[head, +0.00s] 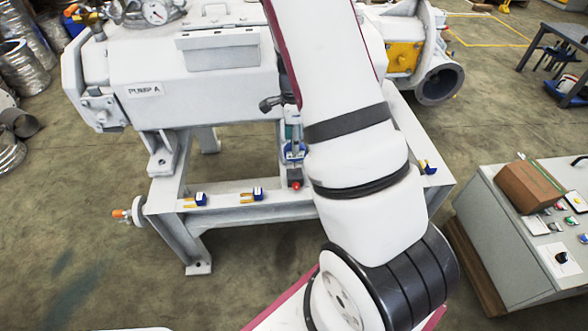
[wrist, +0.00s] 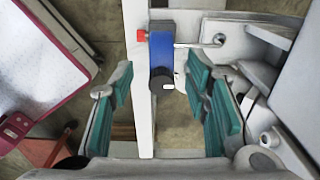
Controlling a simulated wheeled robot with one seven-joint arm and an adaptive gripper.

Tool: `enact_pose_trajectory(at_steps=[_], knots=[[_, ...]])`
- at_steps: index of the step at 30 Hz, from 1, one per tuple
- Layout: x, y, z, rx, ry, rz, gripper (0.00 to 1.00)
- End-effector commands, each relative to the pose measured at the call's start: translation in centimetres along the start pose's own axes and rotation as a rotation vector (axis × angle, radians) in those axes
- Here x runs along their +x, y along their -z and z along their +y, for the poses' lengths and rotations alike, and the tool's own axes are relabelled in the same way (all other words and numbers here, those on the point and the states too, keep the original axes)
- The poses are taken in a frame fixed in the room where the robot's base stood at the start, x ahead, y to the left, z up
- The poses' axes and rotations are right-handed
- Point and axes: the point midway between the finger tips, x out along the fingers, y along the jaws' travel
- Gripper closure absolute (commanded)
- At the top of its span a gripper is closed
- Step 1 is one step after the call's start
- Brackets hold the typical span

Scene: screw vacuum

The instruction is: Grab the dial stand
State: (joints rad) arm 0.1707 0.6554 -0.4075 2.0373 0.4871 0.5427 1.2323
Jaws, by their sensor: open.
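The dial stand shows in the wrist view as a blue block (wrist: 160,42) with a red knob, a thin metal rod and a dark lower part with a pale round knob. It sits by a white frame beam. My gripper (wrist: 160,80) is open, with a teal-padded finger on each side of the stand's dark part. Gaps show on both sides, and I see no firm contact. In the head view the stand (head: 295,153) is a small blue piece with a red knob below it, at the frame's front rail, partly hidden by my arm.
The grey pump (head: 190,85) stands just behind on its white frame (head: 225,208). A control cabinet (head: 520,215) stands at right. The floor in front left is clear.

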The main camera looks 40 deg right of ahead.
Motion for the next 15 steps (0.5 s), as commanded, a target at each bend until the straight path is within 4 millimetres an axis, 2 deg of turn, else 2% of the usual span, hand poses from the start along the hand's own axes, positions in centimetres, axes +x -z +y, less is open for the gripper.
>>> enact_pose_trajectory(at_steps=[10,15], knots=[[4.4,0.3,-0.1,-0.001,-0.002,0.001,0.57],[5.1,0.2,-0.1,0.000,0.001,0.000,0.57]])
